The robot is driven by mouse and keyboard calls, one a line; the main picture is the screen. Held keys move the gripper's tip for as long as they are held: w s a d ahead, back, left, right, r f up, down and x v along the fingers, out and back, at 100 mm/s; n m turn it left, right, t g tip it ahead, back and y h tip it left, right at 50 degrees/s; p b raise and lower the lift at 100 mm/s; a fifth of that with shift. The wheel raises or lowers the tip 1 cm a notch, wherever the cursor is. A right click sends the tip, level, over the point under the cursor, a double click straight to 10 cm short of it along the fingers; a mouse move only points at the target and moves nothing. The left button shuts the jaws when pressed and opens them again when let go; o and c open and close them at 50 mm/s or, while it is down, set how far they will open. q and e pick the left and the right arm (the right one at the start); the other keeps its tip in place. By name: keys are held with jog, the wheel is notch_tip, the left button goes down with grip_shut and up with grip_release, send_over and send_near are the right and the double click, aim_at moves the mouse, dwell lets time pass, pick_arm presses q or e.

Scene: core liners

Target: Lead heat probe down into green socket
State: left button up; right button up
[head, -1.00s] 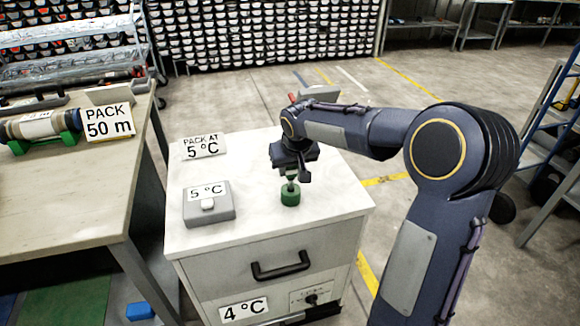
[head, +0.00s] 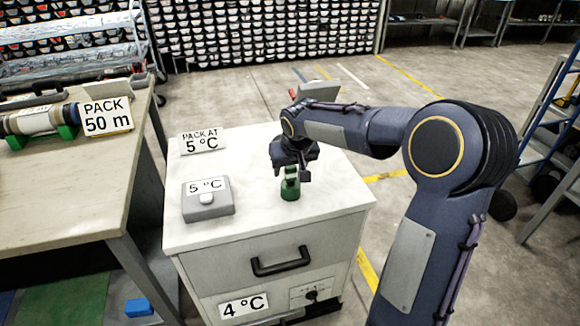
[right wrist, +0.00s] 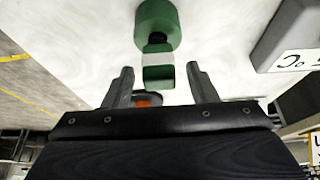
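The green socket (head: 290,190) is a short round block on the white cabinet top. It also shows in the right wrist view (right wrist: 160,22). The heat probe (head: 291,173), with a green body and a white band, stands upright at the socket, its dark lower part at the socket's top; how deep it sits I cannot tell. In the right wrist view the probe (right wrist: 158,77) lies between and just beyond the fingertips. My right gripper (right wrist: 162,80) is open, with a gap on both sides of the probe. My left gripper is not in view.
A grey box (head: 208,205) with a 5 °C label and a "PACK AT 5 °C" sign (head: 203,142) stand on the left of the cabinet top (head: 245,150). A wooden bench (head: 70,185) holds a core tube (head: 35,121) and a "PACK 50 m" sign (head: 106,116).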

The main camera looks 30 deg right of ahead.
jog(key=p+v, duration=0.1)
jog(key=v, duration=0.6)
jog(key=shift+s+r, duration=0.2)
jog(key=shift+r, duration=0.15)
dwell(0.5)
